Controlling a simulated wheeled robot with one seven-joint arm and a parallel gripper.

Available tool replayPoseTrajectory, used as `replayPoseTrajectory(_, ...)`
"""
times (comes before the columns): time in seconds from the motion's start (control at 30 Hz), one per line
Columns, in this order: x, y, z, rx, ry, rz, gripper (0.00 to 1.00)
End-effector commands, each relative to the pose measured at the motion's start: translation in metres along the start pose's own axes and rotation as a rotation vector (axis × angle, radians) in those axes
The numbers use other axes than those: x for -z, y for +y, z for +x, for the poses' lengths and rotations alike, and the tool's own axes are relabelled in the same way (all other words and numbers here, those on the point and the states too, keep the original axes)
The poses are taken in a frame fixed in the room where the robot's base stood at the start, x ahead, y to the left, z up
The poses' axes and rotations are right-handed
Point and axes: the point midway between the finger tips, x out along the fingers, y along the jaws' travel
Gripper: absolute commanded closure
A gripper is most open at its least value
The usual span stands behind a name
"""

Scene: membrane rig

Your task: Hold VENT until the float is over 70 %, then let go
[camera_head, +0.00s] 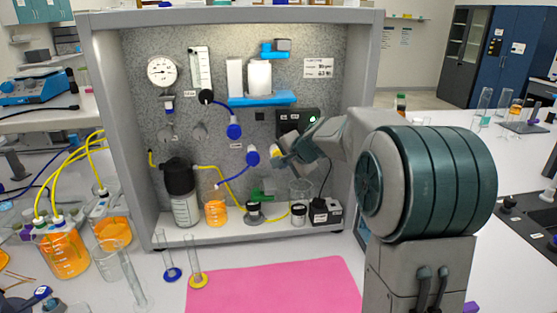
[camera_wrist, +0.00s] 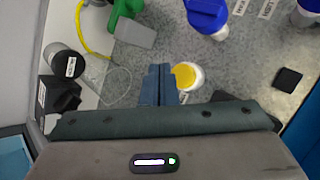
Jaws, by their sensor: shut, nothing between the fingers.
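A yellow-topped white round part (camera_wrist: 187,76) sits at the grey back panel, just right of my fingertips in the wrist view. Its yellow top also shows in the head view (camera_head: 275,150), and no VENT lettering is legible on it. My gripper (camera_wrist: 160,70) is shut and empty, its fingers together beside this part. I cannot tell whether they touch it. In the head view my gripper (camera_head: 283,160) is in front of the panel, partly hidden by my arm. The upright scaled tube (camera_head: 201,72) is on the panel's upper left; its float level is too small to read.
A round gauge (camera_head: 162,71) is left of the tube. Blue valve knobs (camera_head: 234,131) (camera_head: 252,158) are left of my gripper. A black box (camera_head: 297,119) with a green light is above. Bottles, including a black-topped one (camera_head: 182,190), and glassware stand on the shelf below.

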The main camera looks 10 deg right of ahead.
Motion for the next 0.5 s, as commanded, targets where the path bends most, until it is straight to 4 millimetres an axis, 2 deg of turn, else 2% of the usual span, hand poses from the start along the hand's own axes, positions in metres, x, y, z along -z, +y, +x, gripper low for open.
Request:
replayPoseTrajectory(0.27, -0.014, 0.015, -0.017, 0.000, 0.001, -0.001, 1.00)
replayPoseTrajectory(0.5, -0.016, 0.017, -0.022, 0.000, 0.000, 0.000, 1.00)
